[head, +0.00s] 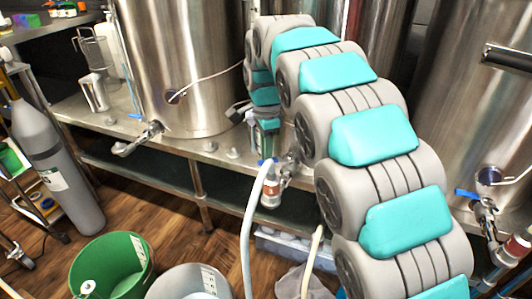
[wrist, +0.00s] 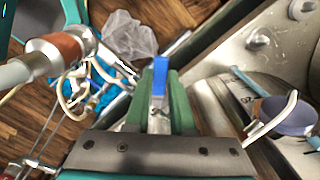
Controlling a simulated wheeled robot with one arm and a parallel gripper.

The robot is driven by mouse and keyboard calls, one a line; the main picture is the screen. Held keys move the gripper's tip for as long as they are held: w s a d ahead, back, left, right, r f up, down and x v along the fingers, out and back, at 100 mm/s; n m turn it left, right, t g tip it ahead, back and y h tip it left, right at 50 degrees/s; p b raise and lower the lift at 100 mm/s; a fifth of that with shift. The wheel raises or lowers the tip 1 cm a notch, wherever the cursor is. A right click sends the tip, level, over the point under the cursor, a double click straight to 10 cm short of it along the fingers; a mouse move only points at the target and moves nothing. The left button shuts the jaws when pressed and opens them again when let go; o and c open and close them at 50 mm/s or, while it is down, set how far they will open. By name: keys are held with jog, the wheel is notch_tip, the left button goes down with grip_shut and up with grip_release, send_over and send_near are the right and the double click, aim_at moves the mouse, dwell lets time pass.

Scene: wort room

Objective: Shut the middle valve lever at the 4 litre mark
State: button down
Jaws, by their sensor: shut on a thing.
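The middle valve (head: 288,172) sits low at the front of the steel vessels, with a brown fitting (wrist: 62,48) and a pale hose (head: 253,215) running down from it. My gripper (head: 266,135) is at this valve, partly behind my arm. In the wrist view its green fingers (wrist: 160,112) are shut on the blue valve lever (wrist: 160,75), whose end shows between them. A grey bucket (head: 185,278) with a scale strip stands on the floor at the bottom edge. Its liquid level against the marks is too small to read.
A green bucket (head: 112,265) stands left of the grey one. Other valves are at the left (head: 140,138) and right (head: 485,212). A grey gas cylinder (head: 55,165) stands at far left. A steel bench (head: 100,125) runs under the vessels.

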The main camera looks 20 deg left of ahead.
jog(key=c, duration=0.8)
grip_release()
jog(key=shift+o, duration=0.2)
jog(key=shift+r, duration=0.15)
notch_tip(320, 180, up, 7)
jog(key=shift+f, duration=0.2)
jog(key=shift+r, duration=0.45)
jog(key=shift+d, duration=0.15)
jog(key=s+d+f+n, duration=0.1)
jog(key=s+d+n, duration=0.1)
jog(key=s+d, duration=0.35)
jog(key=s+d+n, duration=0.1)
jog(key=s+d, duration=0.1)
jog(key=d, duration=0.7)
jog(key=s+d+f+n, duration=0.15)
jog(key=s+d, duration=0.25)
jog(key=d, duration=0.4)
jog(key=s+d+f+n+g, duration=0.1)
jog(key=s+d+f+n, duration=0.2)
jog(key=s, duration=0.8)
jog(key=s+d+f+n, duration=0.3)
jog(key=s+d+f, duration=0.4)
jog(key=s, duration=0.5)
jog(key=shift+f+g, duration=0.25)
jog(key=shift+g, duration=0.15)
